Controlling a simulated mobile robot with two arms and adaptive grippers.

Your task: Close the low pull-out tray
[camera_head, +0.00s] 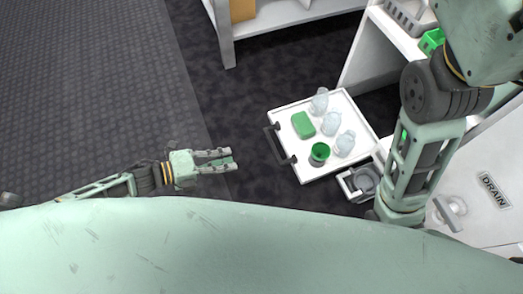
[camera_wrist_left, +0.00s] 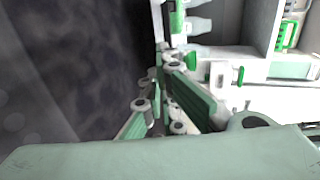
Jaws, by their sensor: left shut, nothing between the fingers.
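The low pull-out tray (camera_head: 359,116) is white and stands well out of the white cabinet in the head view. A dark handle (camera_head: 279,145) runs along its left end. On the tray are a green block (camera_head: 303,124), a green cup (camera_head: 319,153) and several clear bottles (camera_head: 331,122). My left gripper (camera_head: 233,160) is shut and empty, a short way left of the handle and apart from it. In the left wrist view its fingers (camera_wrist_left: 168,104) also show, with green and clear items beyond. My right arm crosses the right side; its gripper is hidden.
A grey holder (camera_head: 361,184) sits just below the tray's near corner. A white door marked DRAIN (camera_head: 493,188) is at the right. A white shelf unit (camera_head: 283,17) stands at the back. Dark floor between my left gripper and the handle is clear.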

